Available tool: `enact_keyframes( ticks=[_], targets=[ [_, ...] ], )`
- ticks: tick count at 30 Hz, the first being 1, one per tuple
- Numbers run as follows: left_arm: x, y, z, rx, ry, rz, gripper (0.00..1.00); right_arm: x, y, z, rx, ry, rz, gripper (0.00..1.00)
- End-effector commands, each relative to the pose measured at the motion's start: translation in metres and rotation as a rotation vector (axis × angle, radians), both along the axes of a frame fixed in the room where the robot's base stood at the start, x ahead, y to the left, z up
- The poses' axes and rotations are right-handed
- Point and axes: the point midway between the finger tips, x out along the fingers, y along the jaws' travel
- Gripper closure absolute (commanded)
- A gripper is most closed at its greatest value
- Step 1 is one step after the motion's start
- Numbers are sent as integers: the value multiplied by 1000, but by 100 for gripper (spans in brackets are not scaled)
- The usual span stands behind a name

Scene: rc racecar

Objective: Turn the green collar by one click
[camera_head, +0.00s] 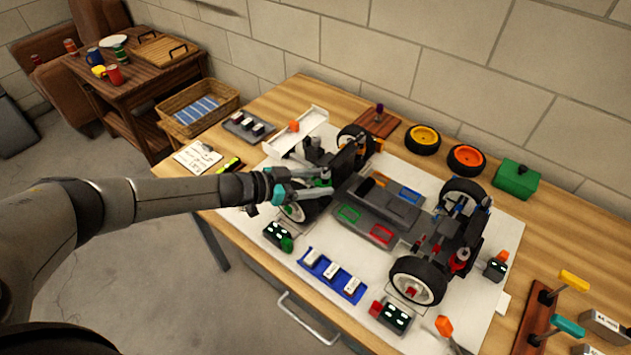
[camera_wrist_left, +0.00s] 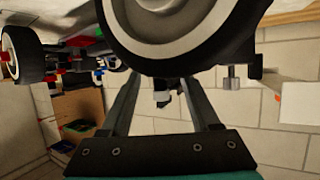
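The RC car (camera_head: 385,205) stands on a white mat, and its wheel (camera_head: 296,212) at the near left is partly covered by my left gripper. My left gripper (camera_head: 327,181) reaches in from the left over that wheel, fingers apart. A small green part (camera_head: 320,183), likely the green collar, shows at the fingertips; I cannot tell if the fingers touch it. In the left wrist view the gripper (camera_wrist_left: 160,92) is open, with a large tyre (camera_wrist_left: 175,50) just beyond the fingers and a small dark part (camera_wrist_left: 161,97) in the gap. The right gripper is not in view.
A blue tray (camera_head: 312,262) and dark boxes with small displays (camera_head: 397,316) lie along the mat's near side. A white rear wing (camera_head: 297,133) rises behind the gripper. Spare yellow (camera_head: 423,140) and orange wheels (camera_head: 467,160) and a green box (camera_head: 516,180) stand behind the car.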

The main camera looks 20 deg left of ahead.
Motion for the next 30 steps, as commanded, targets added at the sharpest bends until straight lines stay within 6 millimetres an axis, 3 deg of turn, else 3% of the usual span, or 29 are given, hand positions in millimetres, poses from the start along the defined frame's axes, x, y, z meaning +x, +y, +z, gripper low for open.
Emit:
enact_keyframes(
  ticks=[14,30],
  targets=[
    [-10,10,4,2,3,1,32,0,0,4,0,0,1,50],
    [-79,79,44,4,5,1,32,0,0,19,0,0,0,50]
  ],
)
